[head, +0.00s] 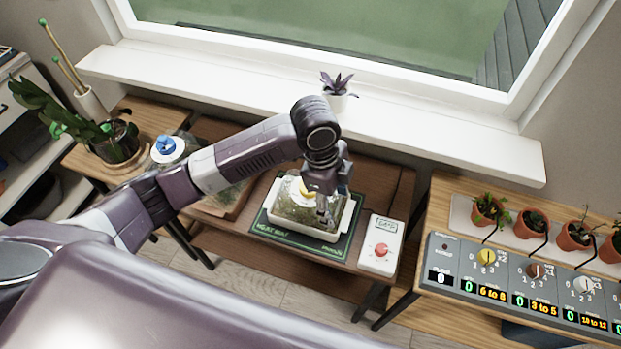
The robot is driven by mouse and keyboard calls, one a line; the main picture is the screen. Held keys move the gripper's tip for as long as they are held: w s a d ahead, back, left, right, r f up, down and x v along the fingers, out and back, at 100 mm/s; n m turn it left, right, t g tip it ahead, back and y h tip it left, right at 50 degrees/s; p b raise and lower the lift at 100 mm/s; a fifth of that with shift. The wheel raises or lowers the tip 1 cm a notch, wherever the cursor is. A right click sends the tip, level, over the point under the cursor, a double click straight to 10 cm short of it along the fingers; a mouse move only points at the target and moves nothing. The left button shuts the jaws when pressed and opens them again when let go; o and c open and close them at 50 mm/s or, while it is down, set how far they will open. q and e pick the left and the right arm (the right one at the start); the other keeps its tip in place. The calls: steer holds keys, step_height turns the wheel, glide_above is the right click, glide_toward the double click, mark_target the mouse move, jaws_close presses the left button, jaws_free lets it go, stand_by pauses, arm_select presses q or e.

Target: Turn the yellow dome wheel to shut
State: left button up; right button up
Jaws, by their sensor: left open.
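A clear dome stands in a white tray (287,233) on a dark green mat (267,228) on the middle table. The yellow wheel (307,190) is on top of the dome, and my gripper partly covers it. My left gripper (325,207) is open and points down just over the right side of the dome. I cannot tell whether its fingers touch the wheel or the dome. The wheel's shut mark is not readable. My right gripper is not in view.
A white box with a red knob (381,250) stands right of the mat. A blue-topped vessel (166,148) and a potted plant (118,140) are at left. A control panel (520,284) and several potted seedlings fill the right table. The windowsill (445,150) holds a purple plant (337,88).

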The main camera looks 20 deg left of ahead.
arm_select(q)
steer(key=w+a+r, duration=0.1)
steer(key=a+r, duration=0.1)
steer(key=w+a+r+m+y, duration=0.1)
steer(key=w+a+r, duration=0.1)
steer(key=a, duration=0.1)
steer(key=w+a+r+m+y, duration=0.1)
steer(key=w+a, duration=0.1)
steer(key=shift+a+r+g, duration=0.3)
steer(key=shift+r, duration=0.1)
steer(key=shift+a+f, duration=0.1)
steer(key=shift+f, duration=0.05)
step_height(320, 180, down, 7)
steer(key=shift+r+p, duration=0.15)
steer(key=shift+p, duration=0.6)
steer(key=shift+f, duration=0.35)
